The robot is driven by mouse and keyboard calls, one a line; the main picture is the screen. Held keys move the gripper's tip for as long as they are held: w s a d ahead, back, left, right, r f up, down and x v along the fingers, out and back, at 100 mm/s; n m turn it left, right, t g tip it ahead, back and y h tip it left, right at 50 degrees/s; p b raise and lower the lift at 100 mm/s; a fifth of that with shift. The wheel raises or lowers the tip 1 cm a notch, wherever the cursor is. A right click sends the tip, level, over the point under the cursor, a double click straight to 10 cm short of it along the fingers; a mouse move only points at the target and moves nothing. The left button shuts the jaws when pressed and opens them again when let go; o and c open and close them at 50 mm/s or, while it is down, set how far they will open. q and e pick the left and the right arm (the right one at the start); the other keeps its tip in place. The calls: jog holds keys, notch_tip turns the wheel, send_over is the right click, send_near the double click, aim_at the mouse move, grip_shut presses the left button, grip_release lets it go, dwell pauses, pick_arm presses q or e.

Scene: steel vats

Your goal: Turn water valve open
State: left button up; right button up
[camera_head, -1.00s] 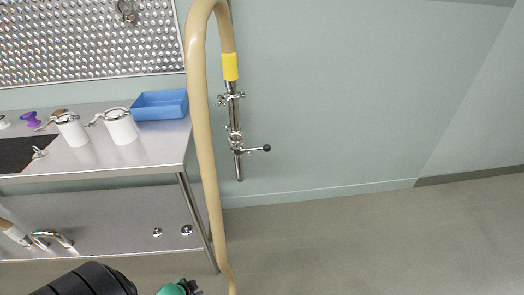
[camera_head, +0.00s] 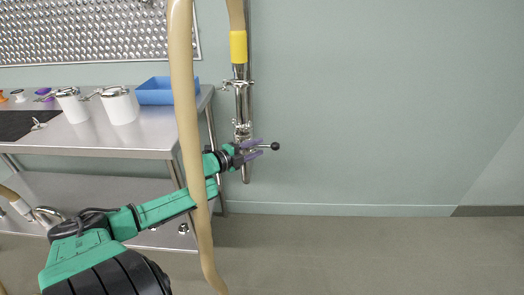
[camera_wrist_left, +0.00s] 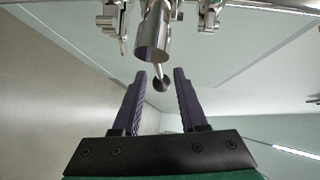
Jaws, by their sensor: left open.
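The water valve (camera_head: 242,128) is a steel fitting on a vertical pipe by the wall, below a yellow hose sleeve. Its lever handle sticks out to the right and ends in a black ball knob (camera_head: 275,146). My left gripper (camera_head: 261,149) is open at the lever, with its purple fingers pointing right towards the knob. In the left wrist view, the knob (camera_wrist_left: 161,84) shows between the two open fingers (camera_wrist_left: 160,98), apart from both. The steel pipe end (camera_wrist_left: 152,45) hangs just beyond them. My right gripper is not in view.
A tan hose (camera_head: 186,130) hangs in front of my left arm. A steel table (camera_head: 110,146) with white lidded jugs (camera_head: 119,106) and a blue tray (camera_head: 155,97) stands at the left. The wall and floor to the right are clear.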

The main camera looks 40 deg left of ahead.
pick_arm(q)
jog(key=shift+w+d+f+b, duration=0.1)
jog(key=shift+w+b, duration=0.05)
jog(key=shift+w, duration=0.55)
jog(key=shift+w+d+f+b, duration=0.1)
jog(key=shift+w+b, duration=0.05)
jog(key=shift+w, duration=0.5)
grip_shut()
dwell(0.4)
